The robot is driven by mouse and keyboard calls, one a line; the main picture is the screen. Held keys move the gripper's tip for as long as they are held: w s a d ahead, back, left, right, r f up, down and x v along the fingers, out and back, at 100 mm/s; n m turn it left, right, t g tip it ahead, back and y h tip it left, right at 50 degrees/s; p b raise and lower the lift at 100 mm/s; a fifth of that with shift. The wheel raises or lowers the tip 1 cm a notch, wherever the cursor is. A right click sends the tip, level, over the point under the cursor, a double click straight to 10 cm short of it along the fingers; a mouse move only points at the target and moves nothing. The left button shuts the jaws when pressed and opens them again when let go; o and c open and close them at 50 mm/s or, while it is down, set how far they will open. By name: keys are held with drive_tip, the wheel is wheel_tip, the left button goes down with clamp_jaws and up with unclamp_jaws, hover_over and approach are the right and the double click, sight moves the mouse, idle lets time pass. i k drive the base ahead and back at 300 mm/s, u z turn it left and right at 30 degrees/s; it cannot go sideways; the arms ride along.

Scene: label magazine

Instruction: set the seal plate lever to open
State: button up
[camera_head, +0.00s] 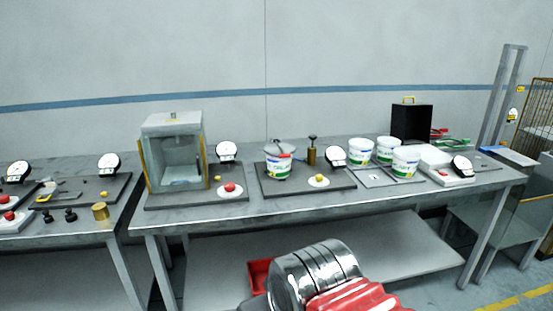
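I cannot pick out the seal plate or its lever with certainty. On the long bench, a dark plate (330,180) in the middle carries a white tub (278,165) with a dark part on top. Beside the tub stand a brass post with a dark knob (312,150), a dial gauge (336,156) and a yellow button on a white base (319,181). No lever position can be read. My gripper is not in view. Only a ribbed metal and red part of my own arm shows at the bottom centre, below and in front of the bench.
A clear-walled box (176,150) stands on the bench's left. White tubs (388,150) and a black box (411,121) stand to the right. A second bench (70,236) is at far left. A red bin (260,272) sits on the lower shelf. Floor is open at right.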

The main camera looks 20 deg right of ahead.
sight(280, 148)
drive_tip(key=i, duration=1)
